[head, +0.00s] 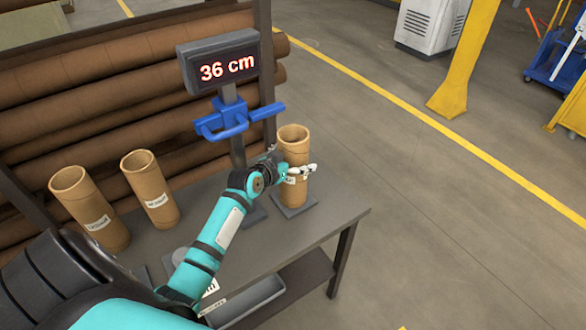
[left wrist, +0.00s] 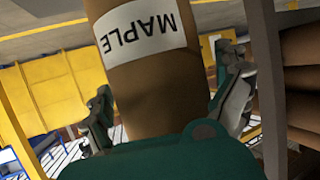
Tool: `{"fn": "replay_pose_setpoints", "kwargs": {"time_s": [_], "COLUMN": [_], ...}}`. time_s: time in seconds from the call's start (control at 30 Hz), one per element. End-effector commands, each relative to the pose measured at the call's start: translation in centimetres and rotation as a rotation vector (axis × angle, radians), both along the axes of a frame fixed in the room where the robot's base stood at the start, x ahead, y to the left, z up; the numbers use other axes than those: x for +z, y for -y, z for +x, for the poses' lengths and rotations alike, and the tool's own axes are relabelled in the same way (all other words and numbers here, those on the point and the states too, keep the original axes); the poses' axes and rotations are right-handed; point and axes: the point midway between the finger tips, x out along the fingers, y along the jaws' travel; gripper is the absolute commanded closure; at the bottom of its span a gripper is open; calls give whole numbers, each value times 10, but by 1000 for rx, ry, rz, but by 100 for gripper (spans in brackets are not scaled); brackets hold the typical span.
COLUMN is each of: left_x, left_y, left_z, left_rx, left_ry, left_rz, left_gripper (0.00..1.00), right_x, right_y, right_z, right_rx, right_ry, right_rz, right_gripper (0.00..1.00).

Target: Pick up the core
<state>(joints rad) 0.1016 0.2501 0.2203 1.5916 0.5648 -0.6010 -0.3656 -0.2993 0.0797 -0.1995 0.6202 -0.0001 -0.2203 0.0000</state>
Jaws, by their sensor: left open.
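A brown cardboard core (head: 294,150) stands upright on a small grey square plate (head: 296,207) near the right end of the grey table. In the left wrist view the core (left wrist: 155,85) fills the middle, with a white label reading MAPLE upside down. My left gripper (head: 301,173) is at the core's lower half in the head view. In the left wrist view my left gripper (left wrist: 170,98) is open, with one finger on each side of the core. Whether the fingers touch it is not clear. My right gripper is not in view.
Two more labelled cores, a wider one (head: 90,208) and a narrower one (head: 150,188), stand on the table's left. A post with a 36 cm display (head: 222,65) and a blue bracket (head: 235,118) stands close behind the core. A grey tray (head: 245,302) sits at the front.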

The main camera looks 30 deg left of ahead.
Motion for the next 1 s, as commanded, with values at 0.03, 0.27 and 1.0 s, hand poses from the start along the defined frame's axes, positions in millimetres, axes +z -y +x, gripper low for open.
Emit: {"fn": "replay_pose_setpoints", "kwargs": {"time_s": [0.03,0.27,1.0], "left_x": [0,0,13], "left_y": [0,0,0], "left_z": [0,0,0], "left_rx": [0,0,-1], "left_ry": [0,-1,5], "left_rz": [0,0,2], "left_gripper": [0,30,70], "right_x": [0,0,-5], "right_y": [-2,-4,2], "right_z": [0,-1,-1], "right_rx": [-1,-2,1], "right_ry": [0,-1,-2], "right_rz": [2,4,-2], "right_gripper": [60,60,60]}}
